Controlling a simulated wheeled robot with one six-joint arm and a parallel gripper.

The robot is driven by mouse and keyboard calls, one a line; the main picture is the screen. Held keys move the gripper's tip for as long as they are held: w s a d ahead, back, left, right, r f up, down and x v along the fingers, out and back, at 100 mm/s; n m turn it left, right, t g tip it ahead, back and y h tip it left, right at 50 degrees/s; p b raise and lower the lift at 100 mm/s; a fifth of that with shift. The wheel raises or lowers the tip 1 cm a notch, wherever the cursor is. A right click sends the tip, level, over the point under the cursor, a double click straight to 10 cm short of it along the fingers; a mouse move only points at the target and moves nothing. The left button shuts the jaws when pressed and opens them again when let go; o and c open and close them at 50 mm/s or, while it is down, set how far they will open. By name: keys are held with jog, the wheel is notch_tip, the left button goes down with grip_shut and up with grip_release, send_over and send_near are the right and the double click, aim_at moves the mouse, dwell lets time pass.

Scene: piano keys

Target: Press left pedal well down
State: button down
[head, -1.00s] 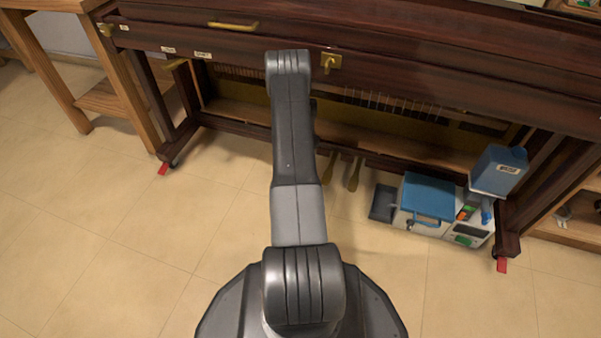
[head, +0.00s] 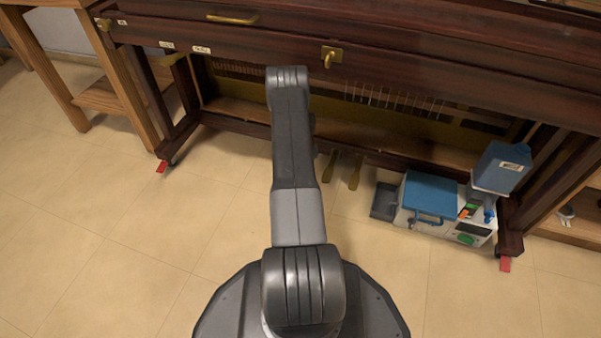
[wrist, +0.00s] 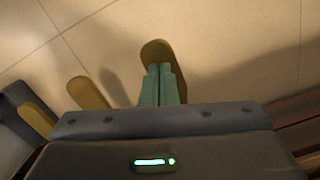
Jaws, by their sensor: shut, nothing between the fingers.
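Three brass pedals show in the wrist view. The left pedal (wrist: 155,48) is the one under my gripper (wrist: 160,68). My green fingers are shut and empty, with their tips over the pedal's rounded end. I cannot tell whether they touch it or how far down it is. The middle pedal (wrist: 88,93) and the right pedal (wrist: 38,119) lie to the left in the wrist view. In the head view the middle pedal (head: 328,167) and right pedal (head: 354,173) show, while my arm hides the left pedal and my gripper.
The dark wooden piano (head: 430,62) stands above the pedals. A white machine with a blue lid (head: 430,192) and a grey tray (head: 384,202) sit right of the pedals. A blue container (head: 502,168) is beside them. The tiled floor (head: 150,240) in front is clear.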

jog(key=shift+f, duration=1.65)
jog(key=shift+r, duration=0.2)
jog(key=shift+w+d+r, duration=0.25)
jog(key=shift+w+d, duration=0.2)
jog(key=shift+w, duration=0.2)
jog(key=shift+w+d+r, duration=0.25)
jog(key=shift+w+d, duration=0.2)
jog(key=shift+w, duration=0.15)
notch_tip(320, 180, up, 12)
jog(key=p, duration=0.4)
jog(key=shift+w+d+p, duration=0.3)
jog(key=shift+w, duration=0.15)
